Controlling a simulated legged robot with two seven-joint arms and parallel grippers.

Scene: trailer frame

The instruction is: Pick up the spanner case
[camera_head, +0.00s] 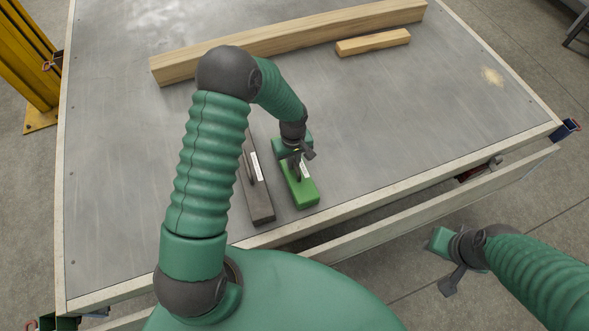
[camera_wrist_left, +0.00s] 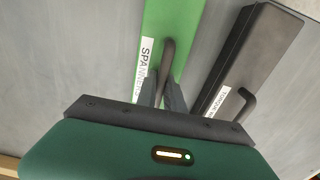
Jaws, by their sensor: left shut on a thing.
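The spanner case is a slim green box (camera_head: 305,194) lying on the metal table near its front edge. In the left wrist view the case (camera_wrist_left: 178,22) shows a white label starting "SPANNER" and a dark handle on top. My left gripper (camera_head: 296,166) is over the case, and its fingers (camera_wrist_left: 165,92) are shut on the handle. I cannot tell whether the case is lifted off the table. My right gripper (camera_head: 447,268) is off the table at the lower right, away from the case; its jaw opening is not clear.
A dark grey case (camera_head: 260,205) with a handle and white label lies just left of the green one, with a narrow gap. A long wooden beam (camera_head: 300,36) and a short block (camera_head: 373,42) lie at the back. The table's right side is clear. A yellow post (camera_head: 30,65) stands at left.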

